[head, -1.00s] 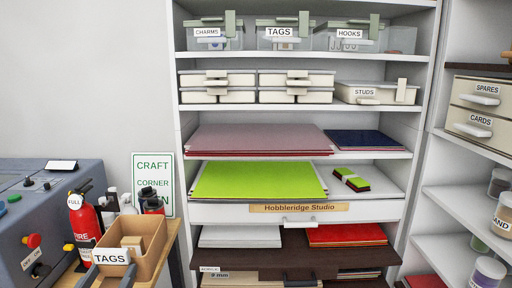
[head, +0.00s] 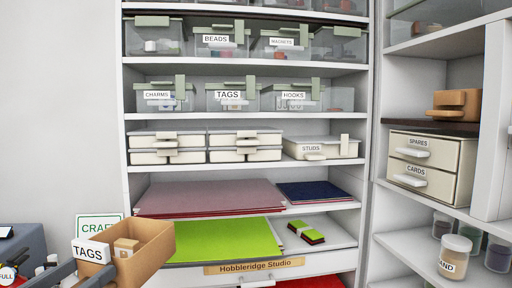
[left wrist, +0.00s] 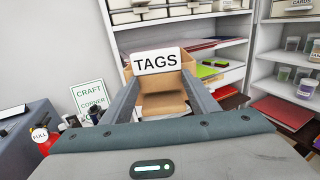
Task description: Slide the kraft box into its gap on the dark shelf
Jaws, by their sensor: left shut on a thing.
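The kraft box (head: 150,248) is an open-topped brown box with a white TAGS label and a smaller tan block inside. It is at the lower left in the head view, held in the air in front of the rack. My left gripper (head: 90,268) is shut on its labelled end; in the left wrist view both fingers reach the kraft box (left wrist: 165,102), and the label hides part of it. The dark shelf (head: 400,126) is at the right, above the SPARES and CARDS drawers. Another brown box (head: 458,103) stands on it, with bare shelf to its left. My right gripper is not in view.
The white rack (head: 245,117) fills the middle with labelled bins, cream boxes and paper stacks. A white upright (head: 496,120) stands at the far right. Jars (head: 455,256) stand below the drawers. A grey machine (head: 30,243) and a CRAFT sign (head: 98,222) are at the lower left.

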